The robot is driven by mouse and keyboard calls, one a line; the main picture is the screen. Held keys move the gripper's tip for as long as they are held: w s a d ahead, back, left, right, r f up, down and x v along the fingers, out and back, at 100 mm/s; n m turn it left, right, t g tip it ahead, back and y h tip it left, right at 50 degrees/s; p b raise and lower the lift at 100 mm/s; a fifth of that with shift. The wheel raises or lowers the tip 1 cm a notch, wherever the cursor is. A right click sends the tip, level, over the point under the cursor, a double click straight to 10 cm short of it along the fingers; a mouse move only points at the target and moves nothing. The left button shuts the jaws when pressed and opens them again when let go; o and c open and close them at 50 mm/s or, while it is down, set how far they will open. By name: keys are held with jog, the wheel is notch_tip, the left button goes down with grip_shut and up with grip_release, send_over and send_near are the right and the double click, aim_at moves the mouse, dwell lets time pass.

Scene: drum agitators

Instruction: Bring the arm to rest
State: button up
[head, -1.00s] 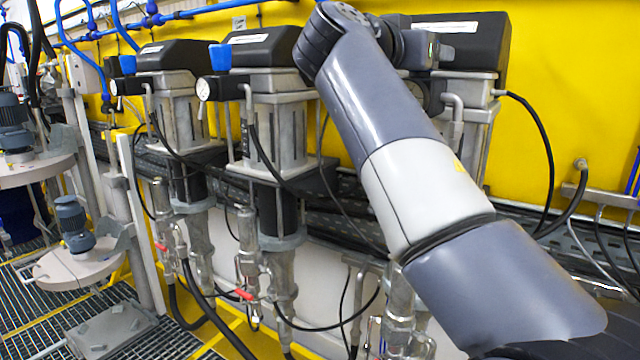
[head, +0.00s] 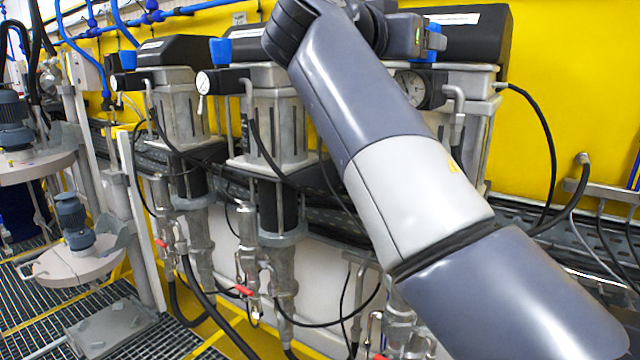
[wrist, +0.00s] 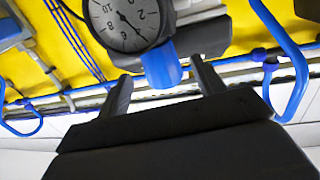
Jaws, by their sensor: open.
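My gripper (wrist: 161,70) is open in the wrist view, with one dark finger on each side of a blue knob (wrist: 163,66). I cannot tell whether the fingers touch the knob. A round pressure gauge (wrist: 128,20) sits just beyond it. In the head view my arm (head: 410,200) rises from the lower right, bends at the upper middle and folds back to the right. My wrist (head: 405,36) is in front of the rightmost pump's black top. My gripper's fingers cannot be made out in the head view.
Grey pumps with black tops stand in a row, including the left pump (head: 175,105) and middle pump (head: 270,125). A gauge (head: 411,86) is close below my wrist. Black hoses (head: 548,150) hang at the right. Blue pipes (head: 130,22) run along the yellow wall.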

jog(key=v, duration=0.5)
jog(key=p+x, duration=0.2)
jog(key=x, duration=0.8)
jog(key=shift+w+d+r, duration=0.1)
jog(key=shift+w+d, duration=0.15)
jog(key=shift+d, duration=0.05)
jog(key=shift+a+n+t+y, duration=0.1)
jog(key=shift+n+t+y, duration=0.2)
jog(key=shift+y, duration=0.1)
jog(key=shift+s+n+t+y, duration=0.35)
jog(key=shift+n+t+y, duration=0.3)
jog(key=shift+y, duration=0.25)
jog(key=shift+w+n+t+y+p, duration=0.2)
jog(key=shift+n+t+y+p, duration=0.25)
jog(key=shift+n+y, duration=0.3)
jog(key=shift+s+r+n+t+y+p, duration=0.15)
jog(key=shift+n+t+y+p, duration=0.2)
jog(key=shift+y+p, duration=0.35)
jog(key=shift+n+y+p, duration=0.65)
jog(key=shift+y+p, duration=0.3)
jog(key=shift+p, duration=0.3)
jog(key=n+y+p, duration=0.1)
jog(key=p, duration=0.2)
jog(key=shift+t+y, duration=0.35)
jog(key=shift+y, duration=0.05)
